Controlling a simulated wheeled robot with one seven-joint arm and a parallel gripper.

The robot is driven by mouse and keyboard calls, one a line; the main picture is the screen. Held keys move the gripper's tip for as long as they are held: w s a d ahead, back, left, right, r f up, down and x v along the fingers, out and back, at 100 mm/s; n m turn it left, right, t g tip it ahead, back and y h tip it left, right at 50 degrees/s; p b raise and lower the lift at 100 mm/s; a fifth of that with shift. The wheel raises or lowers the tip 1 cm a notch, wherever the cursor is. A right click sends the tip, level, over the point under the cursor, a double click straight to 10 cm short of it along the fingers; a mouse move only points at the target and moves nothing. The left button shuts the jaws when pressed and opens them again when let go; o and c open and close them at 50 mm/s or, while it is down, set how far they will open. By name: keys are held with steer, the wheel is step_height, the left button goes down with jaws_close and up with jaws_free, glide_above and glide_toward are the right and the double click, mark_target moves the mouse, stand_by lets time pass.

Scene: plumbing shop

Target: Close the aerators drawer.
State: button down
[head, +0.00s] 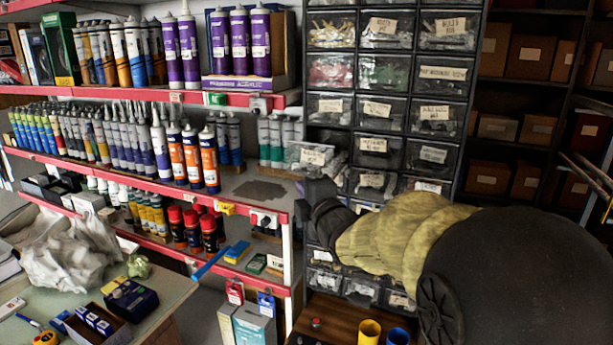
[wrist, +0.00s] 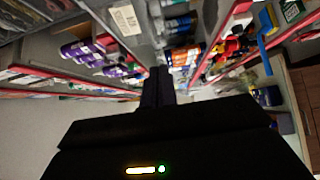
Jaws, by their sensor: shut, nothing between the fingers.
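A clear drawer (head: 312,155) with a pale label stands pulled out of the drawer cabinet (head: 410,95), sticking out toward the left. Its label is too small to read, so I cannot tell for sure that it is the aerators drawer. My gripper (head: 316,188) is just below that drawer's front in the head view, and my arm hides the cabinet's lower middle. In the wrist view my gripper (wrist: 160,78) has its fingers together with nothing between them. A labelled drawer front (wrist: 125,20) shows beyond the fingertips, to their upper left. I see no contact with it.
Red-edged shelves (head: 150,182) with tubes and bottles stand left of the cabinet, close to my gripper. A worktop (head: 165,290) with boxes and a crumpled cloth is at the lower left. A wooden surface with a yellow cup (head: 369,331) and a blue cup (head: 398,336) lies below my arm.

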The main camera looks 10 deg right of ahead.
mark_target(302, 173)
steer(key=shift+w+d+p, duration=0.3)
steer(key=shift+w+d, duration=0.05)
steer(key=shift+w, duration=0.45)
steer(key=shift+w+d+p, duration=0.35)
steer(key=shift+w, duration=0.4)
steer(key=shift+w+d+p, duration=0.3)
steer(key=shift+w+d, duration=0.05)
steer(key=shift+w, duration=0.45)
steer(key=shift+w, duration=0.15)
